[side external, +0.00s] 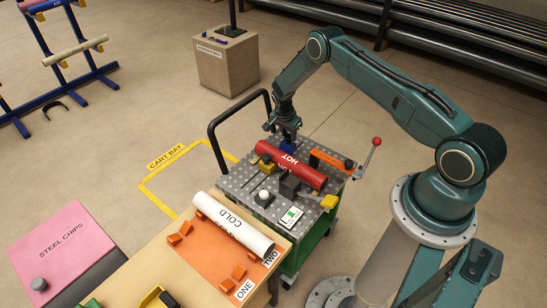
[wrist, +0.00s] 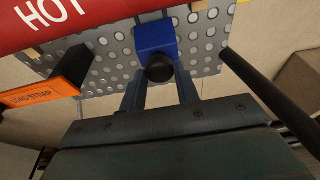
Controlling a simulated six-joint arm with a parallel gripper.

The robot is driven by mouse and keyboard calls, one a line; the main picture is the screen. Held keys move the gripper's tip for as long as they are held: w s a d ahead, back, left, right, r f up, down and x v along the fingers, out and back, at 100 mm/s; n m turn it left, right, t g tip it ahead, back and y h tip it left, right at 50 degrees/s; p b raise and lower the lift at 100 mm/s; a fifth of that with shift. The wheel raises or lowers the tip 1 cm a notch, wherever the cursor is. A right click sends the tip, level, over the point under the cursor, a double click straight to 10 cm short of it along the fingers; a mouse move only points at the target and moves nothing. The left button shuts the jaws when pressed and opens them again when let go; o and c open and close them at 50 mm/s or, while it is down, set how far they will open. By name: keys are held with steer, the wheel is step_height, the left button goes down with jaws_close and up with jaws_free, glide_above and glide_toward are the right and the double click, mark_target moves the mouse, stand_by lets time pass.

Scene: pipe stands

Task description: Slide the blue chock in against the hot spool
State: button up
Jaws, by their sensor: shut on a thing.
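The red hot spool (side external: 312,176) lies on the perforated top of the cart (side external: 237,183); in the wrist view its red side, lettered HOT (wrist: 85,14), crosses the upper left. The blue chock (wrist: 155,36) stands on the perforated plate at the spool's far side, with a round black knob (wrist: 160,69) facing my gripper. My gripper (side external: 286,125) reaches down from above and is shut on the blue chock; its fingers also show in the wrist view (wrist: 160,88). The chock is very close to the spool; I cannot tell whether they touch.
A yellow chock (side external: 263,161) and a dark block (side external: 289,187) sit near the spool. The black cart handle (side external: 212,137) rises at left. The white cold spool (side external: 232,224) lies on the front table.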

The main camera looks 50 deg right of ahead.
steer(key=shift+a, duration=2.6)
steer(key=o, duration=0.7)
steer(key=shift+d, duration=0.1)
steer(key=d+v, duration=0.1)
steer(key=v, duration=0.5)
steer(key=shift+d+r, duration=0.3)
steer(key=shift+r, duration=0.3)
